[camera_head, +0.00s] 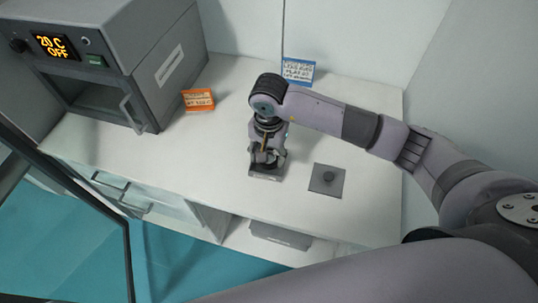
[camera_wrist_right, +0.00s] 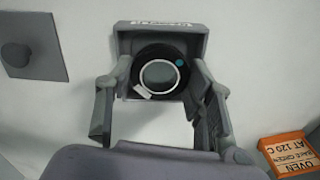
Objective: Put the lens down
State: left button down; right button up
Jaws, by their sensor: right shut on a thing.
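The lens (camera_wrist_right: 182,60) is a black ring with a clear round middle and a teal dot, seen in the right wrist view. My right gripper (camera_head: 266,157) points down over the white bench, its fingers on either side of the lens and shut on it. A grey square holder (camera_wrist_right: 160,30) with a small label lies directly beneath or around the lens. Its front edge shows in the head view (camera_head: 265,177). I cannot tell whether the lens touches the holder. In the head view the gripper hides the lens. My left gripper is not in view.
A grey plate with a round knob (camera_head: 327,180) lies right of the gripper. An oven (camera_head: 120,60) stands at the back left, with an orange sign (camera_head: 198,100) beside it. A blue sign (camera_head: 298,71) stands at the back. The bench front left of the gripper is clear.

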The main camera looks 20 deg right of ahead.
jog(key=shift+s+d+f+b, duration=0.1)
jog(key=shift+s+f+b, duration=0.2)
jog(key=shift+f, duration=0.25)
jog(key=shift+s+f+b, duration=0.2)
jog(key=shift+s+f, duration=0.05)
jog(key=shift+f, duration=0.25)
jog(key=o, duration=1.3)
jog(key=shift+w+f, duration=0.2)
jog(key=shift+w, duration=0.2)
jog(key=shift+r, duration=0.2)
jog(key=shift+w+r, duration=0.1)
